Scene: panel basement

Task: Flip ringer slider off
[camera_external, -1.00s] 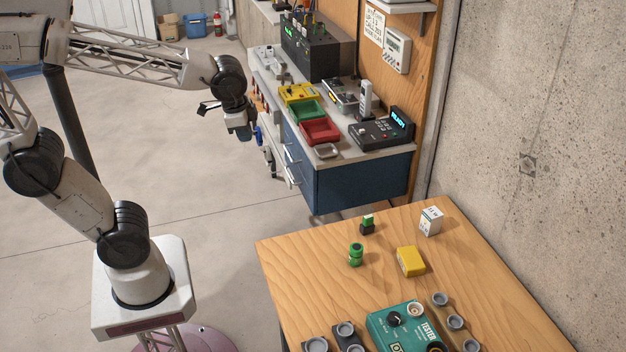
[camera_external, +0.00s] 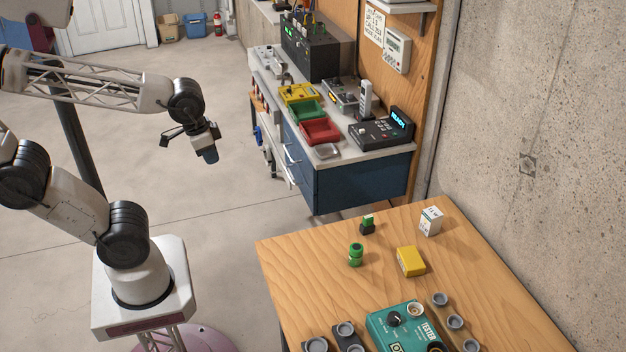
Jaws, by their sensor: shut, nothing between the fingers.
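I cannot make out a ringer slider at this size. A dark desk unit (camera_external: 376,134) with buttons and a lit blue display stands at the near end of the grey-topped workbench. A pale handset (camera_external: 365,97) stands upright beside it. A pale wall unit (camera_external: 397,49) with a small screen hangs on the wooden panel. I cannot tell which of these carries the slider. My gripper (camera_external: 209,156) is shut and empty. It hangs in the air over the open floor, left of the workbench and clear of everything.
Red (camera_external: 320,131), green (camera_external: 306,111) and yellow (camera_external: 299,93) trays sit on the blue-fronted workbench (camera_external: 350,178). The wooden table (camera_external: 300,265) in front holds a teal tester (camera_external: 403,325), a yellow block (camera_external: 410,261) and grey cups. A concrete wall bounds the right.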

